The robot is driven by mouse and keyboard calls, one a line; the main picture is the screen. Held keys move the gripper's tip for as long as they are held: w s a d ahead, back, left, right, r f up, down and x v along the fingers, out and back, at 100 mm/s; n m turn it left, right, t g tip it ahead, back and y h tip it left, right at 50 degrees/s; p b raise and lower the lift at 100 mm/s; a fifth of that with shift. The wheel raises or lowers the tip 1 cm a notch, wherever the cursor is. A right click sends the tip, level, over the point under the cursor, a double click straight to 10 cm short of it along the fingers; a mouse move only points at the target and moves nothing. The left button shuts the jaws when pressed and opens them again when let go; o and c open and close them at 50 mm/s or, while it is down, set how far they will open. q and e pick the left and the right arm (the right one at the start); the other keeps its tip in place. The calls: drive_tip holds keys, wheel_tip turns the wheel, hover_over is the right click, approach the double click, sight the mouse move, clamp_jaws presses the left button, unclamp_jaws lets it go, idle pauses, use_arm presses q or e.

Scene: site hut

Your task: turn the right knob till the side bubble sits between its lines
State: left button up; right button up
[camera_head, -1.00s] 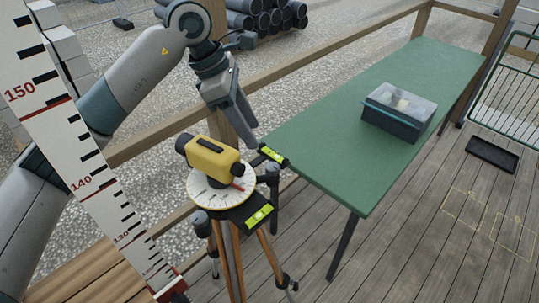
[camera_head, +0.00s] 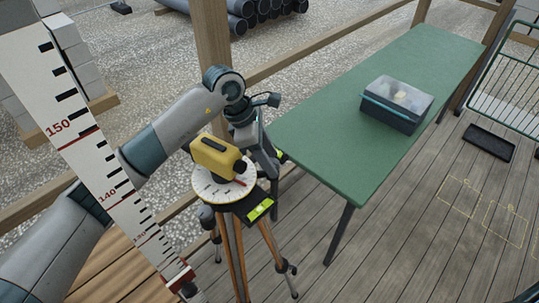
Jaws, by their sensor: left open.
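The yellow levelling instrument (camera_head: 216,157) sits on a round white dial (camera_head: 215,187) on top of a wooden-legged tripod (camera_head: 237,256). A yellow-green bubble vial (camera_head: 261,209) lies on a dark plate at the near side; its bubble is too small to judge against the lines. A second vial (camera_head: 282,155) shows only as a bit of green behind my gripper. A dark knob (camera_head: 206,216) shows at the left of the tripod head. My left gripper (camera_head: 271,178) is open and points down at the right side of the head, where it hides the right knob. I cannot tell whether it touches the knob.
A green table (camera_head: 345,130) stands close to the right of the tripod, with a lidded clear-topped box (camera_head: 397,104) on it. A tall measuring staff (camera_head: 100,165) stands at the left, in front of my left arm. A wooden rail runs behind.

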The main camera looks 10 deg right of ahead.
use_arm(q)
drive_tip(key=c, duration=1.1)
drive_tip(key=shift+o, duration=0.2)
